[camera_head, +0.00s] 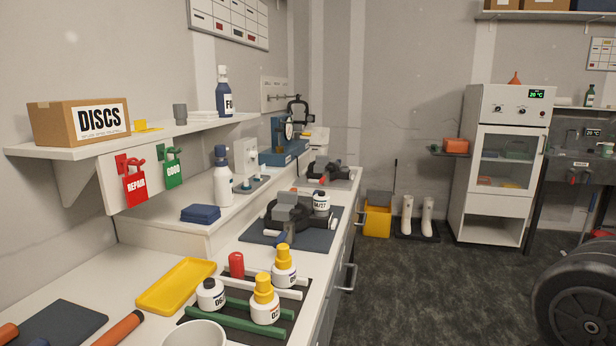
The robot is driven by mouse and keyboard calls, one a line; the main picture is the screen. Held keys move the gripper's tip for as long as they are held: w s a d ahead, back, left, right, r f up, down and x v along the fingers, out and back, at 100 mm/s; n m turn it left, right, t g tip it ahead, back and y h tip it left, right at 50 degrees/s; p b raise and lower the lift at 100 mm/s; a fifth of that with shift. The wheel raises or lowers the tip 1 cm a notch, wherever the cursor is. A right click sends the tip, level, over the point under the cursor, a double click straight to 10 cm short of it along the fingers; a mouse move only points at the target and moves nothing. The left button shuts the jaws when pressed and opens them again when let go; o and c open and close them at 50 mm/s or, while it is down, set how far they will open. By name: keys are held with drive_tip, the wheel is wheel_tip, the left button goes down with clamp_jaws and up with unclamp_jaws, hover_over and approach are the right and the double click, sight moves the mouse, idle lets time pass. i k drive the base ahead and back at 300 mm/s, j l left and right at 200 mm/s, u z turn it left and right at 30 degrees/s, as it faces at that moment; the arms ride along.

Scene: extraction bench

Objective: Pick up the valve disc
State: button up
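I cannot pick out a valve disc for certain in the head view. A cardboard box marked DISCS (58,124) stands closed-looking on the wall shelf at the left; its inside is hidden. A dark ring-shaped fixture with grey blocks (288,212) sits on a blue-grey mat on the bench, with a white labelled jar (321,203) at its right. A similar dark fixture (322,170) stands farther back. Whether either holds a disc is too small to tell. My gripper is not in view.
A yellow tray (176,285), yellow-capped bottles (265,304), a white jar (210,294) and a white bowl (193,335) crowd the near bench. A yellow bin (377,219) and white boots (407,215) stand beyond open floor.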

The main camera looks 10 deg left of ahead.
sight(246, 186)
drive_tip(key=i+l+u, duration=0.1)
drive_tip(key=i, duration=0.45)
drive_tip(key=i+l+u, duration=0.15)
drive_tip(key=i, duration=0.35)
drive_tip(key=i+l+u, duration=0.15)
drive_tip(key=i+u, duration=0.25)
drive_tip(key=i+l+u, duration=0.15)
drive_tip(key=u, duration=0.25)
drive_tip(key=i+l+u, duration=0.25)
drive_tip(key=u, duration=0.15)
drive_tip(key=i+l+u, duration=0.15)
drive_tip(key=l+u, duration=0.25)
